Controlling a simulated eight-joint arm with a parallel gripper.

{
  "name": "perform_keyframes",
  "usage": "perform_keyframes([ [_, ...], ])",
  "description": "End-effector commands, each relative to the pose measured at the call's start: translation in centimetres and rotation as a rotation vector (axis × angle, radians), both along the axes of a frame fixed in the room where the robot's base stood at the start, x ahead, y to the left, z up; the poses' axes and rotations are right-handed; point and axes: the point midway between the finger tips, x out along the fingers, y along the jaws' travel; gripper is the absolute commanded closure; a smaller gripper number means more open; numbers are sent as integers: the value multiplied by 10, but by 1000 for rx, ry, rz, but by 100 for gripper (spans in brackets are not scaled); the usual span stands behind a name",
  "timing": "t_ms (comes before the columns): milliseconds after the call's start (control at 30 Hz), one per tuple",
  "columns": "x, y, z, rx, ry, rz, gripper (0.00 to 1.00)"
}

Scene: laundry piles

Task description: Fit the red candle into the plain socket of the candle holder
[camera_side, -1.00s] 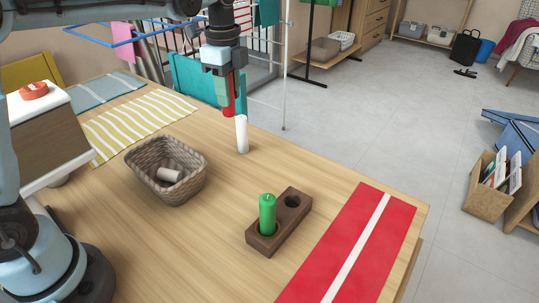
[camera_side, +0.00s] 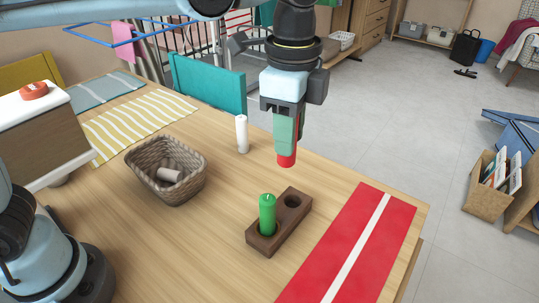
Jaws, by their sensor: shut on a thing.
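My gripper (camera_side: 284,138) is shut on the red candle (camera_side: 287,159), whose lower end shows below the fingers. The dark wooden candle holder (camera_side: 283,232) lies on the table with two sockets. A green candle (camera_side: 267,214) stands in its near-left socket. The far-right socket (camera_side: 292,201) is empty and open. I cannot tell any marking on the sockets.
A white candle (camera_side: 241,134) stands on the table, left of my gripper. A red runner with a white stripe (camera_side: 388,238) lies to the right. The wooden table (camera_side: 225,245) is bare around the holder.

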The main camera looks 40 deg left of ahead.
Motion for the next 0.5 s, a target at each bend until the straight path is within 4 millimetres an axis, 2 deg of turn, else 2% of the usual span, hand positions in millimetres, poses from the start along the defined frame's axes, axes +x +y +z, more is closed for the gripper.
perform_keyframes([
  [33, -12, -14, 0, 0, 0, -7, 100],
  [100, -25, -27, 0, 0, 0, -1, 100],
  [300, -57, -55, -1, 0, 0, 7, 100],
  [500, -56, -55, -25, -1, 0, 15, 100],
])
